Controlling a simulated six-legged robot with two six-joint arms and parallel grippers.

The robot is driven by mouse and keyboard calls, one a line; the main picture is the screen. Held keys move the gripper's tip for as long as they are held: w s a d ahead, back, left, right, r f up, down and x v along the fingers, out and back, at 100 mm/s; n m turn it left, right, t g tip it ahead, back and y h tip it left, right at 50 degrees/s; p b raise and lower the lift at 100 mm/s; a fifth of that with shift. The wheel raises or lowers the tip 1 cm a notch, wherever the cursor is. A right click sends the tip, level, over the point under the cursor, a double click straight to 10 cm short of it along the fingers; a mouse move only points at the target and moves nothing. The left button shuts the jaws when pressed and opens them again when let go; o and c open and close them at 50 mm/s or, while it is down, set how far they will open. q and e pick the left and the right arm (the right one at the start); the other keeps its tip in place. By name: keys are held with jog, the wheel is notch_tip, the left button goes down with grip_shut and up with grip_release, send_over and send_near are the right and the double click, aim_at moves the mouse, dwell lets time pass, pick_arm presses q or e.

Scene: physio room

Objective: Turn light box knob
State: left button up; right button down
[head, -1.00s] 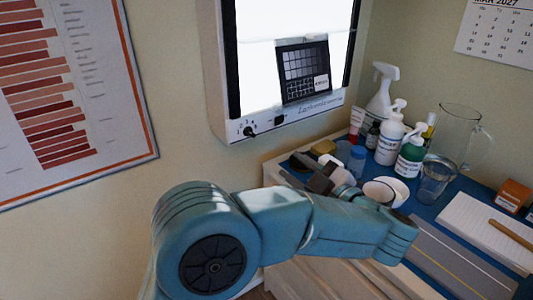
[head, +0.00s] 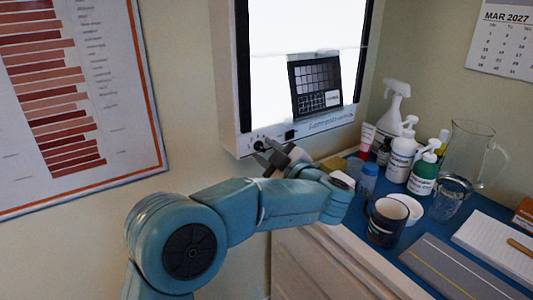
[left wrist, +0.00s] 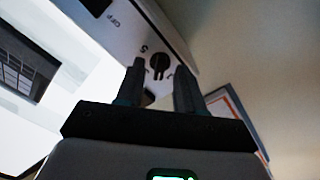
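The light box (head: 243,75) hangs on the wall, its screen lit white. Its small dark knob (head: 259,145) is at the left of the bottom strip. In the left wrist view the knob (left wrist: 158,63) is round and black, with a light mark and digits around it. My left gripper (head: 262,152) is at the knob in the head view. In the left wrist view its two fingers (left wrist: 158,78) are apart, with the knob showing between and just beyond their tips. I cannot tell whether they touch it. My right gripper is not in view.
Below right, a blue-topped cabinet (head: 420,262) carries spray and pump bottles (head: 401,158), a dark mug (head: 386,222), a white bowl (head: 410,207), a glass jug (head: 470,155) and a notepad (head: 495,242). A framed chart (head: 75,100) hangs on the left wall.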

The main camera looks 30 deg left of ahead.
pick_arm(q)
jog(key=shift+w+a, duration=0.1)
jog(key=shift+a, duration=0.15)
jog(key=shift+c, duration=0.3)
